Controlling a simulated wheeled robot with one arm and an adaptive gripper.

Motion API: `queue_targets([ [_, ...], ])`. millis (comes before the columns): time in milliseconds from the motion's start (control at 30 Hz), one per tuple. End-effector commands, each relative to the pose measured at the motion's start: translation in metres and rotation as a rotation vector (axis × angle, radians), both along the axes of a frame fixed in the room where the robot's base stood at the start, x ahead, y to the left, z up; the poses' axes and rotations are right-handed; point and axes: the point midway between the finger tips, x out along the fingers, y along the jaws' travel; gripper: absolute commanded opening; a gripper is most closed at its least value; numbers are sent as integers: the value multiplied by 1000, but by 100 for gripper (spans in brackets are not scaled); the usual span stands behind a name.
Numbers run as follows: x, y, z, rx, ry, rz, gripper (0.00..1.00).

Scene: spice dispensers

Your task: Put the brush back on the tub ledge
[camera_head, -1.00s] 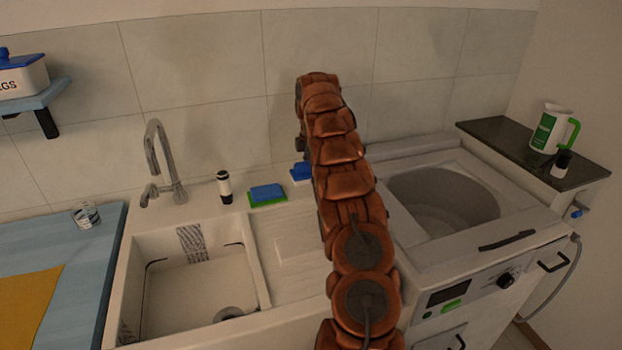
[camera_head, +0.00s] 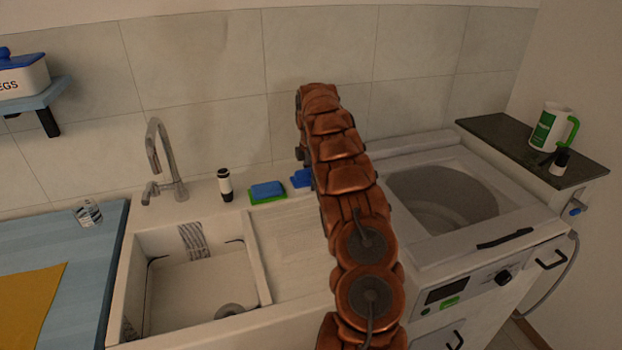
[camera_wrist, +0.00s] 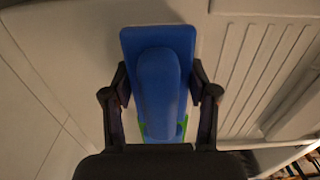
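The blue brush (camera_wrist: 158,80), a flat block with a raised rounded handle, lies between the two dark fingers of my gripper (camera_wrist: 160,88) in the wrist view. The fingers close on its sides. In the head view the brush (camera_head: 300,178) shows only in part, left of my arm and low over the back ledge (camera_head: 206,194); the rest and most of my gripper are hidden by the arm. I cannot tell whether its underside touches the ledge. A blue and green sponge (camera_head: 267,191) lies on the ledge just left of the brush.
A black and white bottle (camera_head: 225,185) and a tap (camera_head: 168,165) stand left of the sponge, behind the sink basin (camera_head: 200,285). The washing machine with its round tub (camera_head: 440,198) is on the right. A tiled wall stands close behind the ledge.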

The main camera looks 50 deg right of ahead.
Motion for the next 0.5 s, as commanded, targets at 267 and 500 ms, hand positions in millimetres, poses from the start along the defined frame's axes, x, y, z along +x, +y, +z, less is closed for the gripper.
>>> queue_targets([
  [267,0,0,0,0,1,0,83],
  [500,0,0,1,0,1,0,83],
])
